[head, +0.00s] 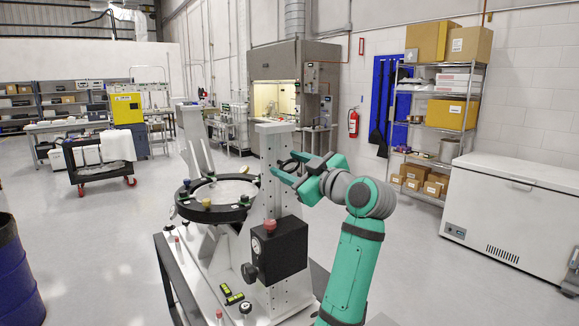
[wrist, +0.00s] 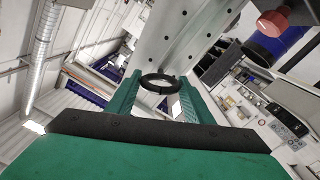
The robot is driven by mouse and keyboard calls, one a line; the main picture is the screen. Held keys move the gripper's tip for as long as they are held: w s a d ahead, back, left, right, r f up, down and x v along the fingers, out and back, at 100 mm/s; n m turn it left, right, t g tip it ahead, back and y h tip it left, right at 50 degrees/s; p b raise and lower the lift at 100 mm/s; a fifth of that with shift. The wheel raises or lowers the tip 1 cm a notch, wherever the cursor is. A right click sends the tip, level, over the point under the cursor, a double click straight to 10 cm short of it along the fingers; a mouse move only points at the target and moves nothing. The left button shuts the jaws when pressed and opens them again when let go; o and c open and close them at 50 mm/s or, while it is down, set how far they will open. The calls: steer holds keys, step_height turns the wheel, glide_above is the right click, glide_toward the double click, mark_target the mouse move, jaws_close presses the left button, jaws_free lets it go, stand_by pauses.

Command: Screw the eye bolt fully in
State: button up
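The eye bolt (wrist: 158,83) shows in the wrist view as a dark ring against the light upright plate (wrist: 178,40) of the fixture. My gripper (wrist: 160,88) has its two green fingers one on each side of the ring, with the ring near the fingertips. The ring nearly fills the gap, and I cannot tell whether the fingers touch it. In the head view my gripper (head: 285,165) is at the upper right of the fixture's upright plate (head: 275,190). The bolt's shank and thread are hidden.
The round mirror in its dark ring (head: 213,212) stands left of the plate. A black box with a red knob (head: 277,250) is mounted low on the fixture. A white chest freezer (head: 515,215) stands to the right.

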steer(key=shift+m, duration=0.4)
steer(key=m, duration=0.4)
steer(key=shift+w+d+m, duration=0.1)
steer(key=shift+m, duration=0.3)
steer(key=m, duration=0.5)
steer(key=shift+f, duration=0.1)
steer(key=m, duration=0.6)
steer(key=shift+w+d+f+m, duration=0.1)
steer(key=shift+m, duration=0.3)
steer(key=shift+f+m, duration=0.1)
steer(key=shift+m, duration=2.5)
steer(key=o, duration=1)
steer(key=shift+o, duration=0.2)
